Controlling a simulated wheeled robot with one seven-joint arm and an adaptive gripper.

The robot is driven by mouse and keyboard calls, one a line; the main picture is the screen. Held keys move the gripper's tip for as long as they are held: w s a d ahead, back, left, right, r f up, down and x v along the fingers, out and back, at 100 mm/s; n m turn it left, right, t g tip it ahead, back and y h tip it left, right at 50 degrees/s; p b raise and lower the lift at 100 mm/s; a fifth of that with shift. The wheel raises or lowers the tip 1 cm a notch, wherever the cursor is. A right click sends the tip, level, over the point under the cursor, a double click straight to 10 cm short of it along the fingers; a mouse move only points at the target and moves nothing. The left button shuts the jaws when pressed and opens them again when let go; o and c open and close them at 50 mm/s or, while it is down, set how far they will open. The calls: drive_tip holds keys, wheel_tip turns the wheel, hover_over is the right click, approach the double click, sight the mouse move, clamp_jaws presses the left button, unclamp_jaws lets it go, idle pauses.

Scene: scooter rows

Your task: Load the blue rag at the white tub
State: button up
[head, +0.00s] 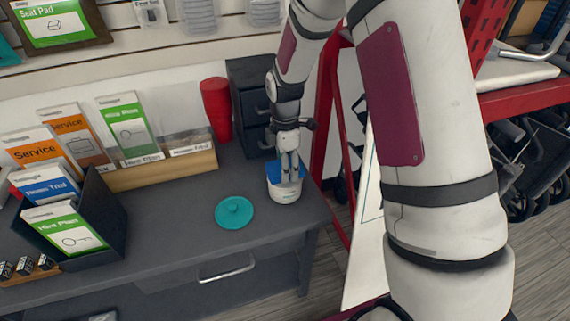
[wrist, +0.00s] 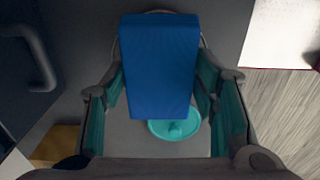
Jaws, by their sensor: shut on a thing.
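The white tub (head: 285,190) stands upright near the right end of the dark grey counter, with its top open. My gripper (head: 290,172) points down at the tub's mouth and is shut on the blue rag (head: 274,171). A round teal lid (head: 234,212) lies on the counter, left of the tub.
A red cup (head: 216,108) and a dark drawer unit (head: 250,105) stand behind the tub. Leaflet holders (head: 90,215) fill the counter's left. A red frame (head: 326,130) rises just past the counter's right edge. The counter around the lid is clear.

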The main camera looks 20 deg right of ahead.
drive_tip(key=shift+f, duration=0.5)
idle(1.2)
drive_tip(key=shift+r, duration=0.1)
drive_tip(key=shift+r+p, duration=1.8)
drive_tip(key=shift+r, duration=1.65)
drive_tip(key=s+m, duration=0.1)
drive_tip(key=m, duration=0.3)
drive_tip(key=shift+s+r+p, duration=0.15)
drive_tip(key=shift+s+p, duration=0.2)
drive_tip(key=shift+s, duration=0.05)
drive_tip(key=s+m, duration=0.2)
drive_tip(key=m, duration=0.2)
drive_tip(key=s+m+p, duration=0.1)
drive_tip(key=m, duration=0.4)
drive_tip(key=s+m, duration=0.2)
drive_tip(key=m, duration=0.3)
drive_tip(key=shift+s+r+p, duration=0.2)
drive_tip(key=shift+s+p, duration=0.1)
drive_tip(key=shift+p, duration=0.1)
